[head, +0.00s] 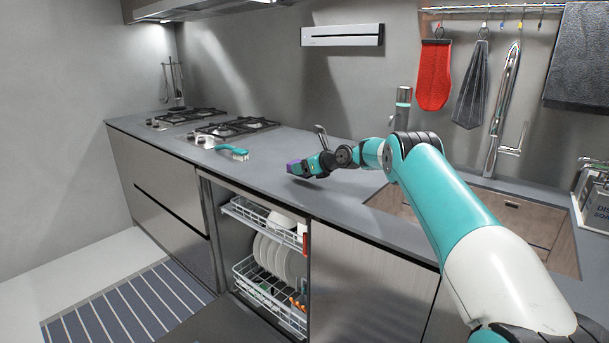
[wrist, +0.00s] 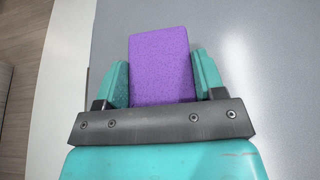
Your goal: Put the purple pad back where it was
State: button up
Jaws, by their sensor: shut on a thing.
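The purple pad (wrist: 161,66) is a small block with a speckled surface. It sits between the two teal fingers of my gripper (wrist: 160,82) in the wrist view, with its far end sticking out past the fingertips. In the head view the pad (head: 294,167) shows small at the end of my gripper (head: 299,168), over the grey counter (head: 262,170) near its front edge. My gripper is shut on the pad. I cannot tell whether the pad touches the counter.
A teal-handled brush (head: 233,151) lies on the counter left of my gripper. Gas burners (head: 235,128) are farther left. An open dishwasher (head: 266,258) with plates is below the counter edge. A sink (head: 510,215) is to the right, and a striped runner (head: 130,310) lies on the floor.

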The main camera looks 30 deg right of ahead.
jog(key=shift+f, duration=1.5)
jog(key=shift+f, duration=0.2)
jog(key=o, duration=0.9)
jog(key=shift+r, duration=0.1)
